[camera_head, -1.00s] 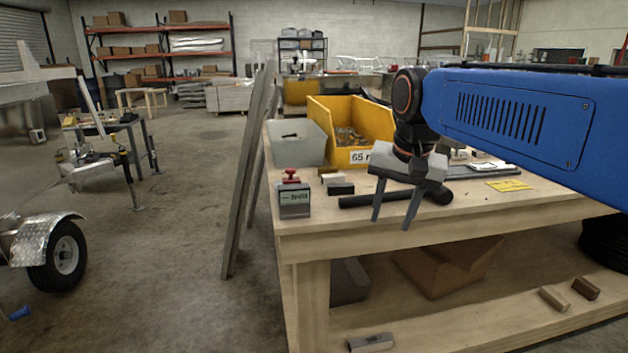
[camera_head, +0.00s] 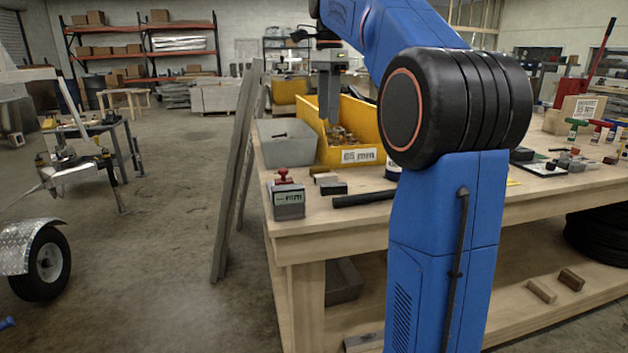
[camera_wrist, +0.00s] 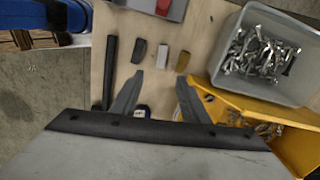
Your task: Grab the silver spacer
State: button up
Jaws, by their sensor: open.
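The silver spacer looks to be the small light-grey block (camera_wrist: 161,56) in the middle of a row of three in the wrist view. A dark block (camera_wrist: 139,50) stands to its left and a brass-coloured block (camera_wrist: 182,61) to its right. In the head view the light block (camera_head: 327,178) lies on the bench behind the dark block (camera_head: 333,187). My gripper (camera_wrist: 160,76) is open and empty. In the wrist view the spacer shows just beyond and between its fingertips, apart from them. In the head view my gripper (camera_head: 329,118) hangs in front of the yellow bin.
A grey bin (camera_head: 264,135) with silver parts and a yellow bin (camera_head: 360,130) marked 65 mm stand behind the blocks. A red-handled device (camera_head: 289,200) and a black bar (camera_head: 360,200) lie near the bench's front edge. My arm hides the bench's middle.

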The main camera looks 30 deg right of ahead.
send_over(326, 175)
notch_tip(326, 175, down, 11)
jog(key=shift+s+a+r, duration=0.1)
jog(key=shift+s, duration=0.05)
jog(key=shift+w+f, duration=0.2)
jog(key=shift+f, duration=3.05)
grip_shut()
